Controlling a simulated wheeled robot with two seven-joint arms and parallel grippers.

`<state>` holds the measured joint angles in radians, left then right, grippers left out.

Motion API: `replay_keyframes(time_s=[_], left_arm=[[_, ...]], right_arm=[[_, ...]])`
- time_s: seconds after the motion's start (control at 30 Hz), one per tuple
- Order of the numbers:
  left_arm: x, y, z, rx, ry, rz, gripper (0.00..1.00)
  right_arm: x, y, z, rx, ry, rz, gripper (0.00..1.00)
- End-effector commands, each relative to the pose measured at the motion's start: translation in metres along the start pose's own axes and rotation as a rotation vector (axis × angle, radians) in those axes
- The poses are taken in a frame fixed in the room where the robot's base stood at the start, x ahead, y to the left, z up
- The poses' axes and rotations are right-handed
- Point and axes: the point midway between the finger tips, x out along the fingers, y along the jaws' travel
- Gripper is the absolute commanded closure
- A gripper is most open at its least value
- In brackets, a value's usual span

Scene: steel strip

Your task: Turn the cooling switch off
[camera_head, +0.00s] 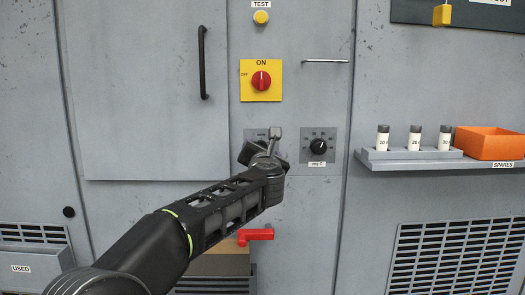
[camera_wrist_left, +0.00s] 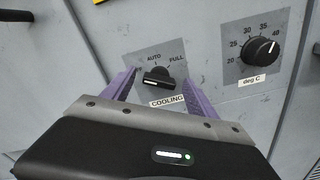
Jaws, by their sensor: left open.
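The cooling switch (camera_wrist_left: 158,74) is a black rotary knob on a grey plate, with AUTO and FULL printed above it and a COOLING label below. A pale mark shows on the knob's lower left part; I cannot tell for certain which position it points to. My left gripper (camera_wrist_left: 160,78) is open, with a purple finger on each side of the knob. I cannot tell whether they touch it. In the head view my left gripper (camera_head: 264,150) covers most of the switch; only part of its plate (camera_head: 251,133) shows. My right gripper is not in view.
A deg C dial (camera_head: 318,147) sits just right of the switch. Above are a red main switch (camera_head: 261,80) on a yellow plate and a TEST button (camera_head: 261,17). A red handle (camera_head: 255,235) is below. A shelf (camera_head: 390,164) with an orange bin (camera_head: 490,143) juts out at right.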

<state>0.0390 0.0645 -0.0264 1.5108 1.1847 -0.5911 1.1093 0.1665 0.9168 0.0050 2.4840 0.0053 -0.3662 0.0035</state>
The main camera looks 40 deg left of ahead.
Motion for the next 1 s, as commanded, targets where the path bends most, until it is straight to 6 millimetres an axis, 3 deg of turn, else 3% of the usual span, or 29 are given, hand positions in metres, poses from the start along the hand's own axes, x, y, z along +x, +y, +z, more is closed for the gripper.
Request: replay_keyframes(time_s=[0.17, 0.6, 1.0], left_arm=[[-0.013, 0.000, 0.001, -0.001, -0.002, -0.001, 0.33], [-0.075, 0.000, 0.000, -0.001, -0.001, -0.001, 0.33], [-0.077, 0.000, 0.000, 0.000, 0.000, -0.001, 0.33]], right_arm=[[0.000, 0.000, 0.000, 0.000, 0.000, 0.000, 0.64], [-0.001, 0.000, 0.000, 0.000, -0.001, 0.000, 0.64], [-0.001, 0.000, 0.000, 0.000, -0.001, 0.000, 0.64]])
